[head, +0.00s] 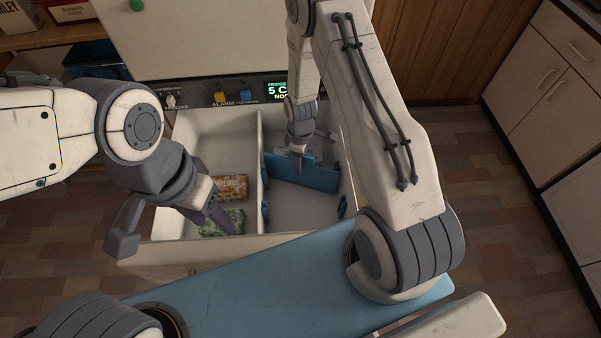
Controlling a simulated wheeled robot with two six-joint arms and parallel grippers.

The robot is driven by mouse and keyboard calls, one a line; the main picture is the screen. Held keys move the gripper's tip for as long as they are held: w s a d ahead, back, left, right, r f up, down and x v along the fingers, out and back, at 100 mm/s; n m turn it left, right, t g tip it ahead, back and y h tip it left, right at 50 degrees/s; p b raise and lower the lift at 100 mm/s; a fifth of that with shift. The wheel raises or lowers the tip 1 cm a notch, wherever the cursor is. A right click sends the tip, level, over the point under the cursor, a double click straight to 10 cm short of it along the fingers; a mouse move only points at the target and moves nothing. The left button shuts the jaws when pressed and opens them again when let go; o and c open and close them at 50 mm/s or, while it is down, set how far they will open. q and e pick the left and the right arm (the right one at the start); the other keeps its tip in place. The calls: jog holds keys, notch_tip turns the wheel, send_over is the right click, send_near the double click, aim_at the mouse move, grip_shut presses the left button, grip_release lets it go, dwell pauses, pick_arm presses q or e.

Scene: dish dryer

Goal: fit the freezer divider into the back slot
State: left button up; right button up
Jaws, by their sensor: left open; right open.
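The blue freezer divider (318,178) stands in the right compartment of the open freezer (300,218), toward its back. It looks slightly slanted, its left end further back than its right; I cannot tell whether its ends sit in the back slot. Blue slot brackets (343,206) show on the compartment's side walls nearer the front. My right gripper (298,163) is open at the divider's upper edge, left of its middle; contact is unclear. My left gripper (226,219) is open and empty, low over the left compartment beside a green package (208,230).
A brown-orange package (232,187) lies in the left compartment, behind the green one. A white partition (261,160) separates the compartments. The control panel (225,93) and raised lid (215,40) are behind. White cabinets (555,75) stand at right.

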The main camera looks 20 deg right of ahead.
grip_shut()
dwell(1.4)
